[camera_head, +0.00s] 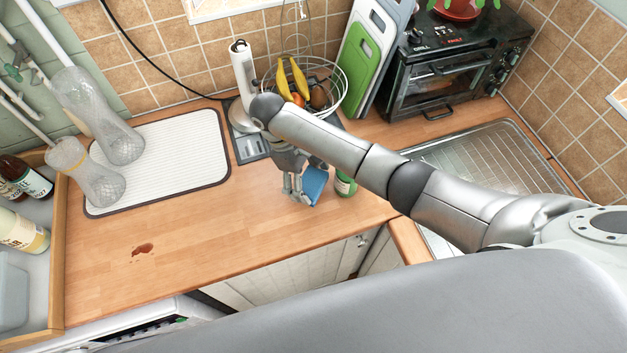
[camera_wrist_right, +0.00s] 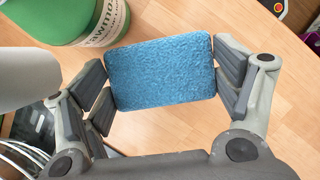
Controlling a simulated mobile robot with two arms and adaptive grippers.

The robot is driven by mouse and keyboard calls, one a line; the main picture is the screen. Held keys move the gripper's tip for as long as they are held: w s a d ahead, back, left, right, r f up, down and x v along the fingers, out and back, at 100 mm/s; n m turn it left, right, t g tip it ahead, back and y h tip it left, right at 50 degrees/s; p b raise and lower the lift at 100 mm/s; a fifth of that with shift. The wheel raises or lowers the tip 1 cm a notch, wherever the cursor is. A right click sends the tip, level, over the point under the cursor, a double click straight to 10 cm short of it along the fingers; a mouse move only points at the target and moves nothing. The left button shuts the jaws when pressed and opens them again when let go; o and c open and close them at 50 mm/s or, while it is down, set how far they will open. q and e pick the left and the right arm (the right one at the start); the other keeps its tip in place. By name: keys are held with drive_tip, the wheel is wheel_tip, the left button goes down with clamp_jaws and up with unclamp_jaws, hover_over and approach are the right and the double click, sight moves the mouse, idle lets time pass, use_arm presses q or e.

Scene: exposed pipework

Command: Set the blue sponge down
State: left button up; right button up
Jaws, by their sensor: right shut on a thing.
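The blue sponge (camera_head: 315,184) is between the fingers of my right gripper (camera_head: 296,190), over the wooden counter (camera_head: 220,240) right of its middle. In the right wrist view the sponge (camera_wrist_right: 160,72) fills the gap between both finger pads of the right gripper (camera_wrist_right: 162,80), which is shut on it. I cannot tell whether the sponge touches the counter. My left gripper is not in view.
A green bottle (camera_head: 345,184) stands close beside the sponge; its label shows in the right wrist view (camera_wrist_right: 100,25). A white ridged mat (camera_head: 165,160) lies at left, a wire fruit basket (camera_head: 330,85) behind. A brown stain (camera_head: 142,250) marks the clear front-left counter.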

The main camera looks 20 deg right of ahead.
sight(313, 189)
drive_tip(key=shift+s+d+r+p, duration=0.1)
drive_tip(key=shift+s+d+p, duration=0.2)
drive_tip(key=shift+s+d, duration=0.1)
wheel_tip(313, 189, down, 4)
drive_tip(key=b, duration=0.4)
drive_tip(key=shift+r, duration=0.15)
drive_tip(key=o, duration=0.7)
